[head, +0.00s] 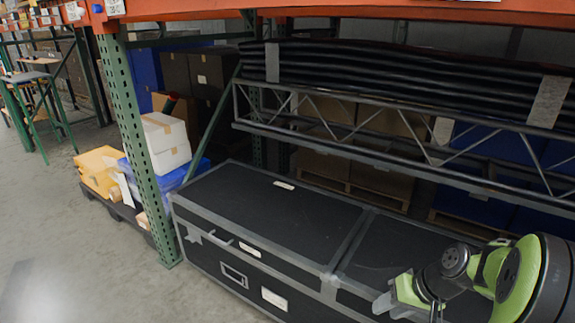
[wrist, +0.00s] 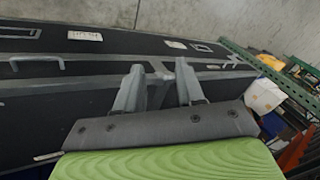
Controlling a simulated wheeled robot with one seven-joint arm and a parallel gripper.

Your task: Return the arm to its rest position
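My gripper (wrist: 160,84) shows in the wrist view with its two grey fingers apart and nothing clearly held between them. In the head view my gripper (head: 408,308) is at the lower right, in front of a long black case (head: 270,205) with grey edging. The black case also fills much of the wrist view (wrist: 95,75), beyond the fingertips. Its grey handle (wrist: 40,62) and pale labels show there. Whether the fingers touch the case cannot be told. My green and dark arm is bent at the right edge of the head view.
A green rack post (head: 135,150) stands left of the case, with an orange beam (head: 350,12) above. A grey metal truss (head: 400,135) and stacked black lengths (head: 400,80) lie over the case. Open floor (head: 60,230) lies at left.

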